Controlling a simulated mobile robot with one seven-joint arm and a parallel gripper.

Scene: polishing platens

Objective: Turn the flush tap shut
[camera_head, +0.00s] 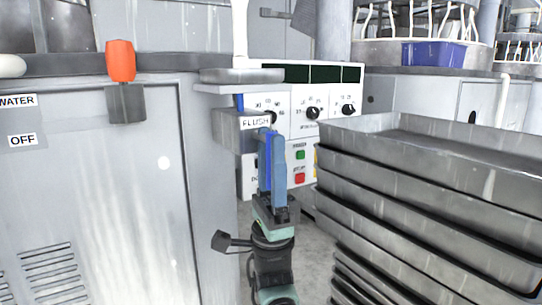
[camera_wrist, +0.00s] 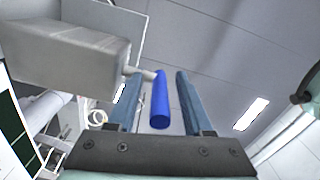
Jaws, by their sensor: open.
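The flush tap is a grey box (camera_head: 232,128) with a "FLUSH" label, fixed to the side of the grey cabinet. Its blue handle (camera_wrist: 160,103) joins the box by a short pale stem in the wrist view. The box fills the upper left there (camera_wrist: 65,50). My gripper (camera_head: 271,137) reaches up from below, beside the box. Its steel-blue fingers are open, and in the wrist view (camera_wrist: 158,75) the handle lies between them with a gap visible on each side. In the head view the fingers partly hide the handle.
A stack of grey metal trays (camera_head: 420,185) stands close on the right. A white control panel (camera_head: 310,110) with knobs and buttons is behind. An orange-handled tap (camera_head: 121,62) is on the cabinet (camera_head: 110,190) at left, near a "WATER OFF" sign. A blue bin (camera_head: 433,54) sits at the back.

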